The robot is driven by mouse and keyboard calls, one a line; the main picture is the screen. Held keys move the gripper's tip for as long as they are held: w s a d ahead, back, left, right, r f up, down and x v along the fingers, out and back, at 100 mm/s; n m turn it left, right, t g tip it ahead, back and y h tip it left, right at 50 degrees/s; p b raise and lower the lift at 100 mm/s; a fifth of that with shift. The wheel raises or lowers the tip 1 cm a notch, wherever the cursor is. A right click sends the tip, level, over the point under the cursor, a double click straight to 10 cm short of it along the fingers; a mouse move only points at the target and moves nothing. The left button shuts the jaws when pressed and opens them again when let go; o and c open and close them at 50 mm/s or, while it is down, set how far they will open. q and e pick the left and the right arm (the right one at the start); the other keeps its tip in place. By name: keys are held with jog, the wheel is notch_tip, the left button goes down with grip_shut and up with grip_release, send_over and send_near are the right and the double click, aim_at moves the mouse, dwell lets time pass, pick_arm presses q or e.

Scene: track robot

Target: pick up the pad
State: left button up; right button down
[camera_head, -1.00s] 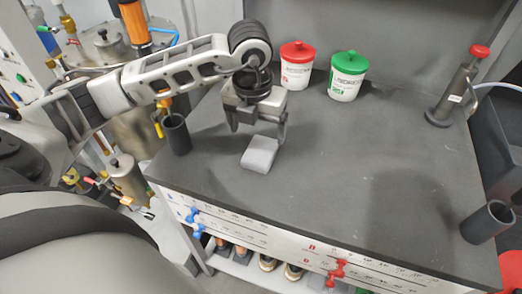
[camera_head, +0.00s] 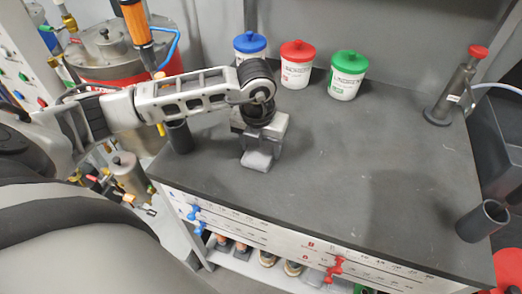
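The pad (camera_head: 256,163) is a small light grey block on the dark worktop, near its front left part. My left gripper (camera_head: 260,149) points down over the pad, with its fingers low at the pad's far part. The near end of the pad shows in front of the fingers; the rest is partly hidden. I cannot tell whether the fingers touch it or are closed on it. The pad looks to be resting on the worktop. My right gripper is not in view.
Blue-lidded (camera_head: 250,46), red-lidded (camera_head: 296,66) and green-lidded (camera_head: 346,75) tubs stand along the back. A dark cup (camera_head: 179,137) stands left of the gripper. A red-topped bottle (camera_head: 452,92) and a dark cylinder (camera_head: 483,221) are at the right. The worktop's middle (camera_head: 370,165) is clear.

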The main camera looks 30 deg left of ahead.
pick_arm(q)
jog(key=shift+r, duration=0.1)
jog(key=shift+c, duration=0.5)
